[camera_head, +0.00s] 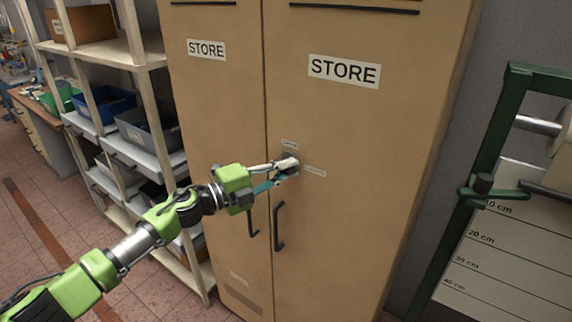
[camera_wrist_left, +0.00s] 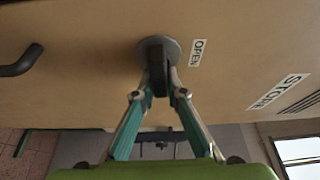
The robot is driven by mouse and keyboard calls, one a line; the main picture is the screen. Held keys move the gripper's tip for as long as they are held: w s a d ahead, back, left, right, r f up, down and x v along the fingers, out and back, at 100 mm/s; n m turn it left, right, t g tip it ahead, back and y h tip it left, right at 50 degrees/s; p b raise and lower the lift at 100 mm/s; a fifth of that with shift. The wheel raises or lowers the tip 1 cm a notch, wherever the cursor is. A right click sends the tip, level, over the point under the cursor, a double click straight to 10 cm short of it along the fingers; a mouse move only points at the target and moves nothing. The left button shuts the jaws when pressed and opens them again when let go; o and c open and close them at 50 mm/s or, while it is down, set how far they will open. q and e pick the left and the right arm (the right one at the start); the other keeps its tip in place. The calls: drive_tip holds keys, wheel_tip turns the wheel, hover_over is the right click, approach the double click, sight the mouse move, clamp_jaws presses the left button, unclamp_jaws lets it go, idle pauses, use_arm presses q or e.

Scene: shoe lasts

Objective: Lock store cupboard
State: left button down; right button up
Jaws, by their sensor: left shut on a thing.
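The tan store cupboard (camera_head: 335,125) has two doors, both flush and closed, with STORE labels. A dark turn knob on a round grey plate (camera_wrist_left: 171,48) sits on the right door. My left gripper (camera_head: 285,168) is shut on this knob, its fingertips on either side of it in the left wrist view (camera_wrist_left: 160,84). An OPEN label (camera_wrist_left: 198,52) is beside the plate. It shows as a small label above the knob in the head view (camera_head: 289,143). Another small label (camera_head: 315,171) is right of the knob, too small to read. The gripper partly hides the knob, and I cannot tell which label it points to.
Two dark door handles (camera_head: 279,226) hang below the knob. A shelf rack (camera_head: 138,50) with bins stands close on the left. A green frame with a centimetre-marked board (camera_head: 505,240) stands on the right. Tiled floor shows at the lower left.

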use_arm(q)
drive_tip(key=shift+f+m, duration=0.15)
drive_tip(key=shift+m, duration=0.15)
idle(0.4)
drive_tip(key=c, duration=2)
unclamp_jaws()
drive_tip(key=shift+c, duration=0.2)
drive_tip(key=shift+s+a, duration=0.1)
drive_tip(key=shift+a, duration=0.05)
drive_tip(key=v, duration=1.1)
drive_tip(key=shift+a, duration=0.3)
drive_tip(key=shift+s, duration=0.1)
